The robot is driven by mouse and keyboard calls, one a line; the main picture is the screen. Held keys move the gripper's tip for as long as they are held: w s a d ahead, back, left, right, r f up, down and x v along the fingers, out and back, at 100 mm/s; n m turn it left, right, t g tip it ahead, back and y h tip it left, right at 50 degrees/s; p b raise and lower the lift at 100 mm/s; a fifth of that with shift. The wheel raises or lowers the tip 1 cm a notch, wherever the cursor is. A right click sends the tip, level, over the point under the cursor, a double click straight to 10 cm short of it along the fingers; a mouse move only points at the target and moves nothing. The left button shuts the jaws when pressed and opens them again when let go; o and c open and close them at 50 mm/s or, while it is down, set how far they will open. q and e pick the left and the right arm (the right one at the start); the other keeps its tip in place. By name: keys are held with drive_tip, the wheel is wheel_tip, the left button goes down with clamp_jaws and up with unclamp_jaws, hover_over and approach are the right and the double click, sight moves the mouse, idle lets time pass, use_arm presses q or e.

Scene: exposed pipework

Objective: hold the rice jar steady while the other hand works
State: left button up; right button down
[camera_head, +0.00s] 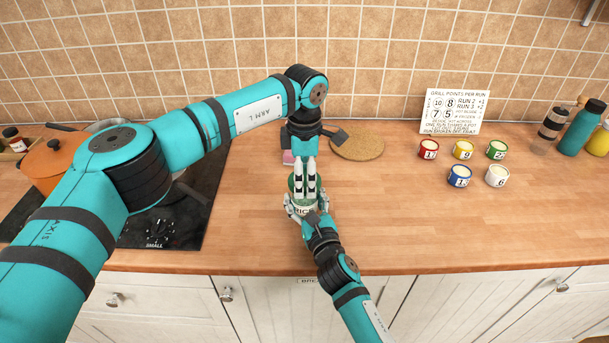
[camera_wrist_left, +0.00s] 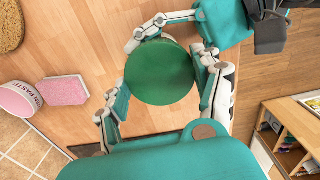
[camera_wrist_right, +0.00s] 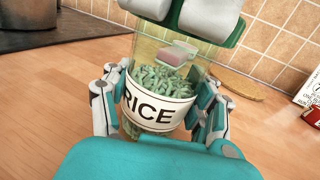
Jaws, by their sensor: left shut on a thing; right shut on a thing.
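The rice jar (camera_head: 303,210) stands upright on the wooden counter. In the right wrist view the clear jar (camera_wrist_right: 150,112) has a white RICE label and pale green grains inside. My right gripper (camera_wrist_right: 160,108) is shut on the jar body from the front, one finger on each side. The round green lid (camera_wrist_left: 160,73) is on top of the jar. My left gripper (camera_head: 305,193) comes down from above and is shut on the lid, its fingers on opposite sides of the rim. The fingers hide part of the lid in the head view.
Several numbered tins (camera_head: 460,175) and a white sign (camera_head: 454,112) stand to the right. A round cork mat (camera_head: 357,147) lies behind the jar. A pink sponge (camera_wrist_left: 62,90) is nearby. A black hob (camera_head: 180,215) with an orange pot (camera_head: 50,165) is at left. The right-front counter is clear.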

use_arm(q)
drive_tip(key=n, duration=0.8)
drive_tip(key=shift+n, duration=0.4)
drive_tip(key=n, duration=1)
drive_tip(key=shift+n, duration=0.3)
drive_tip(key=n, duration=1.1)
drive_tip(key=shift+r+n, duration=0.1)
drive_tip(key=shift+n, duration=0.3)
drive_tip(key=shift+r, duration=0.15)
